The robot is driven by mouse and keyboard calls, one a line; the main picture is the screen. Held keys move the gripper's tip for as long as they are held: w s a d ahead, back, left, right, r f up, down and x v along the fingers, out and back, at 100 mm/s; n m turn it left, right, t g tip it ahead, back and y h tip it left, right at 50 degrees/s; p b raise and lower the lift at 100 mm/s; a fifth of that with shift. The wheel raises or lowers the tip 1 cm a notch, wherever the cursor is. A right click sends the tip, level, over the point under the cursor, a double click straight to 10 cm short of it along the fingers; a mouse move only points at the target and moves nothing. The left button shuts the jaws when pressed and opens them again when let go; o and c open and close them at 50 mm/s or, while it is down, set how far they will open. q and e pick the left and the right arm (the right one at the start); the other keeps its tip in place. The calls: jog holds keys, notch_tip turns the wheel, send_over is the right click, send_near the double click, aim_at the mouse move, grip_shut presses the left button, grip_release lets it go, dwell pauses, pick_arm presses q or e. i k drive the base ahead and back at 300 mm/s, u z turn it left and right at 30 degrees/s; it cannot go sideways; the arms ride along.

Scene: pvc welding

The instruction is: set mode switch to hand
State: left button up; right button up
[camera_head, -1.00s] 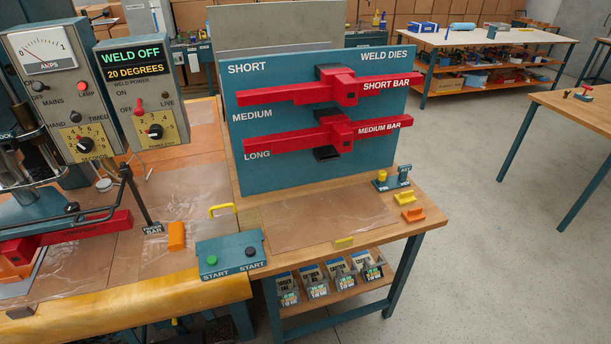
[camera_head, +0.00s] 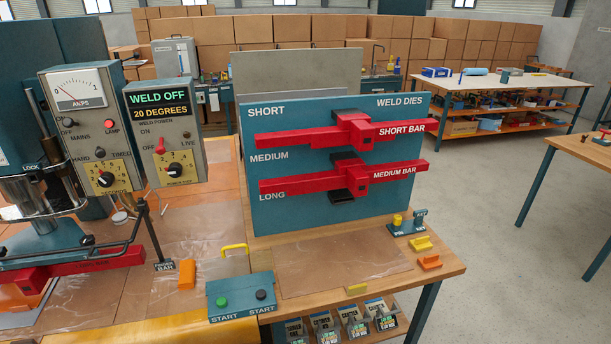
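The grey control box (camera_head: 92,128) at the left carries an amps meter, a mains switch, a red lamp and a yellow seconds dial. The mode switch (camera_head: 99,153) is a small dark lever between the words HAND and TIMED. It is too small to tell which way it points. A second grey box (camera_head: 163,135) beside it reads WELD OFF and 20 DEGREES, with a red weld power lever and a dial. Neither of my grippers shows in the view.
A blue weld dies board (camera_head: 337,213) with two red bars stands on the wooden bench. In front are a start button box (camera_head: 240,297), an orange block (camera_head: 186,274) and a black rod stand (camera_head: 153,235). The welding press (camera_head: 42,215) stands at far left.

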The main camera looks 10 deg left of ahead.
aim_at(101, 153)
jog(key=u, duration=1.45)
jog(key=k, duration=0.65)
jog(key=z, duration=0.75)
jog(key=i, duration=1.25)
jog(key=u, duration=0.35)
